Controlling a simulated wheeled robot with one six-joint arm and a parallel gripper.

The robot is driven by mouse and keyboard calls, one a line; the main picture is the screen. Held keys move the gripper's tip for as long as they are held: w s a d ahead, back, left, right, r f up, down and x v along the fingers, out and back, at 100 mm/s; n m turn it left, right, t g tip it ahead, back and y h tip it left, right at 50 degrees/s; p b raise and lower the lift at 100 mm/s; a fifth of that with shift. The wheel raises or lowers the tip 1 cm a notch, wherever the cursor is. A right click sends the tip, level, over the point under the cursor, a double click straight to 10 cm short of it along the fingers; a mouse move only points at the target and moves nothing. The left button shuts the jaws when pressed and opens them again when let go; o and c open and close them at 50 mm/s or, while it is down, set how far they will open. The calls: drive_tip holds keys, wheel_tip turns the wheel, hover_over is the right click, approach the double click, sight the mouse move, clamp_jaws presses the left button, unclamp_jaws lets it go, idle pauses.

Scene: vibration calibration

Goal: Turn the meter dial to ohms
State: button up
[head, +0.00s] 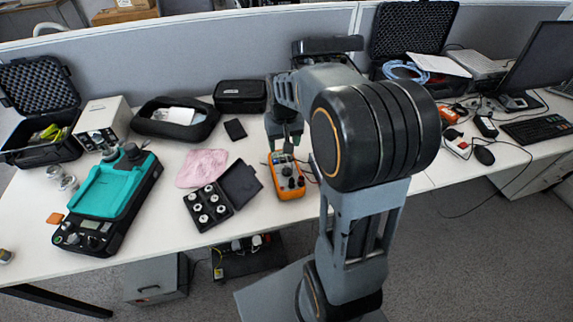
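An orange handheld meter (286,174) lies on the white desk, left of my arm's large black joint. Its far end, near the display, is partly hidden by my gripper. The dial on its face is too small to read. My gripper (285,148) points down at the far part of the meter. I cannot tell whether it touches the meter, nor whether its fingers are open or shut.
An open black case of round weights (207,207) and a pink cloth (202,167) lie left of the meter. A teal-topped instrument (108,188) stands further left. Black cases (240,96) line the back near a grey partition. Cables, a keyboard (536,129) and a mouse (484,155) lie right.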

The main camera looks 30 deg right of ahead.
sight(287, 168)
drive_tip(key=shift+g, duration=0.3)
drive_tip(key=w+f, duration=0.1)
drive_tip(key=f, duration=0.4)
drive_tip(key=d+f, duration=0.1)
drive_tip(key=f, duration=0.4)
drive_tip(key=w+d+f, duration=0.1)
drive_tip(key=f, duration=0.4)
drive_tip(key=shift+w+d+f, duration=0.15)
drive_tip(key=shift+w+f, duration=0.1)
drive_tip(key=shift+w, duration=0.1)
drive_tip(key=shift+c, duration=0.4)
drive_tip(key=c, duration=0.8)
drive_tip(key=shift+m, duration=0.3)
